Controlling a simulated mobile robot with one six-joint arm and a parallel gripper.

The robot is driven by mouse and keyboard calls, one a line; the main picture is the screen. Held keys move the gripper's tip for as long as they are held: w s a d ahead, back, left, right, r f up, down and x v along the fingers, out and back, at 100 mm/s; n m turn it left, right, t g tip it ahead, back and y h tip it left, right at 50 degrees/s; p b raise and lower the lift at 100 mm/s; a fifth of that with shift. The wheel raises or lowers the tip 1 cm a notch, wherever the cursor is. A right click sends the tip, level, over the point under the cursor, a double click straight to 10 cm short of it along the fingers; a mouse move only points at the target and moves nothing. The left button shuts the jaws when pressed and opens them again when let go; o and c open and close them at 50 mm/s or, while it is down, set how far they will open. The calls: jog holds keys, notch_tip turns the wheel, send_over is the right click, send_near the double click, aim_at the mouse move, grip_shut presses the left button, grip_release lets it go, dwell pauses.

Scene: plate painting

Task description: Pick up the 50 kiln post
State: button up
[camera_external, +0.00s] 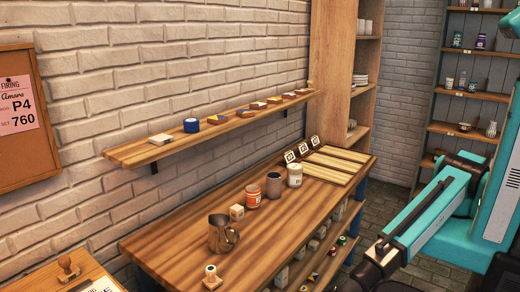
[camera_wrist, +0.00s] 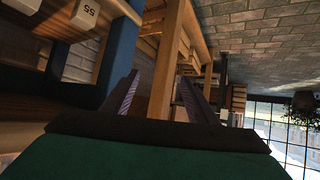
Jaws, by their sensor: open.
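Several pale kiln posts (camera_external: 312,244) stand on a shelf under the workbench, partly hidden by its top. In the wrist view, one pale post (camera_wrist: 84,14) at the top left carries a number that looks like 55. I cannot make out a post marked 50. My gripper (camera_wrist: 158,92) is open and empty, its two dark fingers apart. It points along the bench's side, with the posts to its left. In the external view my gripper is mostly cut off at the bottom edge.
The workbench (camera_external: 262,235) holds a metal pitcher (camera_external: 222,234), cups, stamps and wooden strips. A blue bench leg (camera_wrist: 121,55) and a wooden upright (camera_wrist: 168,65) stand close to my fingers. The floor (camera_external: 425,272) right of the bench is open.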

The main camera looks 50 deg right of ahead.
jog(key=w+a+r+n+t+y+b, duration=0.1)
jog(key=w+a+r+n+y, duration=0.15)
jog(key=r, duration=0.85)
jog(key=w+a+r+n+t+y+b, duration=0.1)
jog(key=a+r+t+b, duration=0.15)
jog(key=r, duration=0.75)
jog(key=w+a+r+n+t+y+b, duration=0.15)
jog(key=a+r, duration=0.25)
jog(key=r, duration=0.7)
jog(key=w+d+f+m+t+h, duration=0.2)
jog(key=w+d+f+m+h, duration=0.3)
jog(key=w+d, duration=0.8)
jog(key=w+d+m+t+h, duration=0.2)
jog(key=w+d+m+h, duration=0.3)
jog(key=w+d, duration=0.75)
jog(key=d+f+m+h+b, duration=0.1)
jog(key=d+f+m, duration=0.1)
jog(key=d, duration=0.1)
jog(key=d+f+m+g+h+b, duration=0.1)
jog(key=d+f+m+h, duration=0.1)
jog(key=d, duration=0.2)
jog(key=s+d+f+m+h+b, duration=0.1)
jog(key=d+f+m, duration=0.1)
jog(key=d, duration=0.1)
jog(key=shift+s+d+f+g+h+b, duration=0.1)
jog(key=shift+d+f+g+h+b, duration=0.1)
jog(key=shift+d+g+h+b, duration=0.15)
jog(key=shift+s+d+f+m+g, duration=0.25)
jog(key=shift+s+f+m, duration=0.1)
jog(key=shift+m, duration=0.25)
